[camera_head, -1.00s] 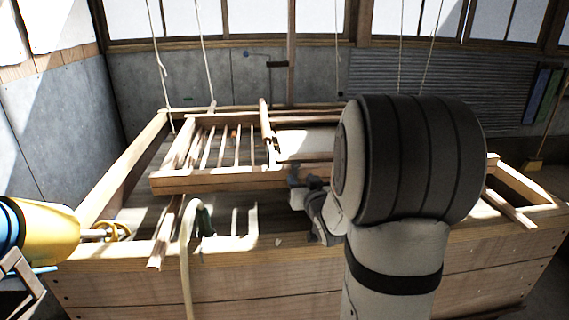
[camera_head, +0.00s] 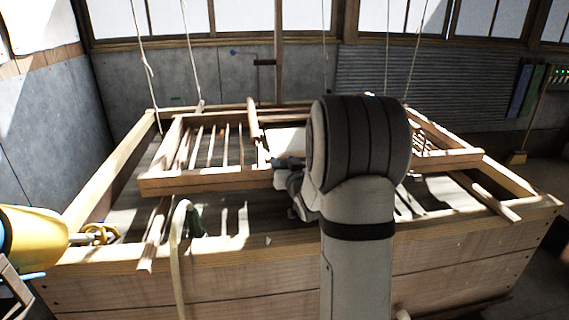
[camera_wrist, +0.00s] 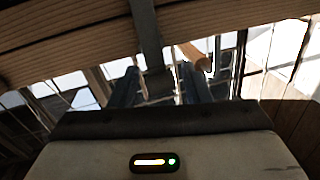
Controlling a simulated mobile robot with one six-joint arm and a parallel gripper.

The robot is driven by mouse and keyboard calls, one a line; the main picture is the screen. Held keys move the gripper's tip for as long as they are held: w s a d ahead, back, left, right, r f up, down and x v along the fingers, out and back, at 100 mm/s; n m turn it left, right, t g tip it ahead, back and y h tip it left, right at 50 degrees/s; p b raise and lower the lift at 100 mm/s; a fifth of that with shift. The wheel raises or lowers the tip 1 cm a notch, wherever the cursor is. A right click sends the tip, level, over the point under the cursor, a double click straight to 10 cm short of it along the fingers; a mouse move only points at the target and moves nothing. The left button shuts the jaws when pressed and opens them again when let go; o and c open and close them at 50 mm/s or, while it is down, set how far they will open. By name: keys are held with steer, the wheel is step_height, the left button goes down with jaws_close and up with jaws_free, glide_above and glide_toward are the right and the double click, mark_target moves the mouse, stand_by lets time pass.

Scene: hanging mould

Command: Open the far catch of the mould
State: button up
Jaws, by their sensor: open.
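The mould (camera_head: 200,180) is a wooden frame with slats, hanging by ropes over a large wooden vat. A raised wooden bar (camera_head: 254,122) stands across its middle. My gripper (camera_head: 282,163) is open, above the mould just right of that bar, partly hidden by my own arm. In the wrist view the two dark fingers of my gripper (camera_wrist: 160,85) are apart. A dark metal strip (camera_wrist: 146,32) comes down from a wooden beam and ends near them; whether it lies between them or touches is unclear. A wooden peg (camera_wrist: 194,56) is beside it. I cannot tell surely which part is the far catch.
The wooden vat (camera_head: 180,260) has a broad front wall and rims around the mould. Several ropes (camera_head: 190,50) hang from above. A yellow cylinder (camera_head: 33,238) is at the left edge. A pale hose (camera_head: 176,260) hangs over the front rim. A grey wall stands behind.

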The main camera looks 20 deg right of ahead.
jaws_close()
stand_by(0.3)
steer(key=b, duration=0.3)
steer(key=shift+s+f+t+b, duration=0.25)
steer(key=shift+f+t+b, duration=0.1)
steer(key=shift+f+t, duration=0.05)
steer(key=t+b, duration=0.1)
steer(key=b, duration=0.3)
steer(key=s+t+b, duration=0.1)
steer(key=b, duration=0.3)
steer(key=shift+s+a+r+n, duration=0.1)
steer(key=shift+s+a+n, duration=0.2)
